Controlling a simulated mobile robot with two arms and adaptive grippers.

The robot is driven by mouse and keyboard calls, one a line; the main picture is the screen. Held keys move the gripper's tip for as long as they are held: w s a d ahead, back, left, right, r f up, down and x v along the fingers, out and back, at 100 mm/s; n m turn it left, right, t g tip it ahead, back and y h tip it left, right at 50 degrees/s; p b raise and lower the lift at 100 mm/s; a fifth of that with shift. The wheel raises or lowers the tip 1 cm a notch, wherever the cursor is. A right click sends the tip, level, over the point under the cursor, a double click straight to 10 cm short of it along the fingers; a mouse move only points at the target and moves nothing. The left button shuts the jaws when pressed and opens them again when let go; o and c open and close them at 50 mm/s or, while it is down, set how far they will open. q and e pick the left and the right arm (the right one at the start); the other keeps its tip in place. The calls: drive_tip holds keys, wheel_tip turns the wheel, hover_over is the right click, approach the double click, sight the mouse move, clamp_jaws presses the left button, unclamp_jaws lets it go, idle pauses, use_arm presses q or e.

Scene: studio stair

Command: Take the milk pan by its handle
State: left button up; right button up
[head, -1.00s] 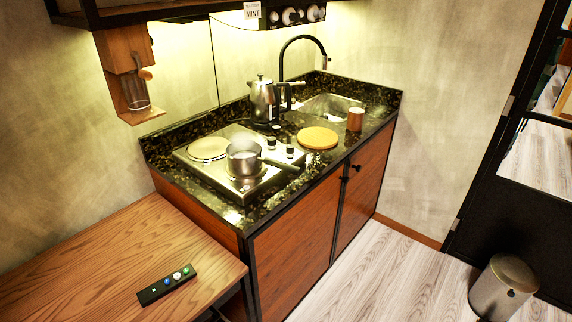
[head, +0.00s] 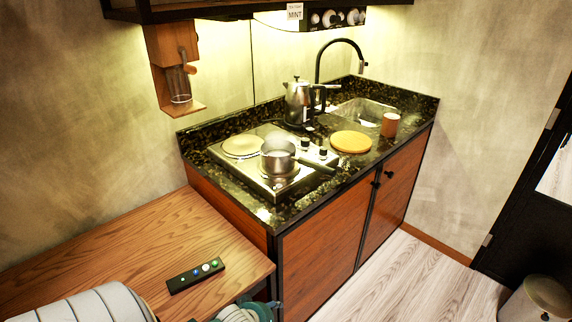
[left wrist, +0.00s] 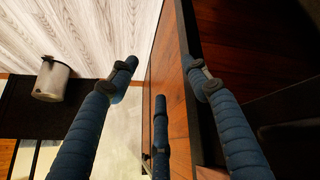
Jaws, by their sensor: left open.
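The milk pan (head: 278,158) is a small steel pan standing upright on the front burner of the hob (head: 262,187). Its dark handle (head: 318,166) points right, out over the hob's knob side. My left gripper is partly in the head view at the bottom edge, low in front of the counter and well short of the pan. In the left wrist view my left gripper (left wrist: 160,75) has its blue fingers spread and empty, facing the cabinet front and floor. The pan is not in the left wrist view. My right gripper is not in view.
A kettle (head: 298,101), a round yellow board (head: 351,141) and a copper cup (head: 390,124) stand on the dark counter. A wooden table (head: 150,250) with a remote (head: 195,275) is at left. A bin (head: 540,298) stands on the floor at right.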

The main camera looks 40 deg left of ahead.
use_arm(q)
drive_tip(key=w+a+r+n+t, duration=0.15)
drive_tip(key=w+r, duration=0.25)
drive_tip(key=r, duration=0.4)
drive_tip(key=w+a+r+n+t, duration=0.1)
drive_tip(key=w+r+n+t, duration=0.15)
drive_tip(key=w+r, duration=0.45)
drive_tip(key=w+a+r+n+t, duration=0.1)
drive_tip(key=w+r+n, duration=0.1)
drive_tip(key=r, duration=0.8)
drive_tip(key=n+t+h, duration=0.1)
drive_tip(key=n+t, duration=0.3)
drive_tip(key=n, duration=0.1)
approach(322, 167)
drive_tip(key=shift+w+f+p, duration=0.2)
drive_tip(key=shift+w+f, duration=0.15)
drive_tip(key=shift+w, duration=1.4)
drive_tip(key=shift+w+f+p, duration=0.25)
drive_tip(key=shift+w+f, duration=0.1)
drive_tip(key=shift+w, duration=1.4)
drive_tip(key=shift+w+f+p, duration=0.2)
drive_tip(key=shift+w+f, duration=0.15)
drive_tip(key=shift+w, duration=1.4)
drive_tip(key=shift+c, duration=0.5)
clamp_jaws()
drive_tip(key=shift+a+r, duration=0.1)
drive_tip(key=shift+r, duration=0.05)
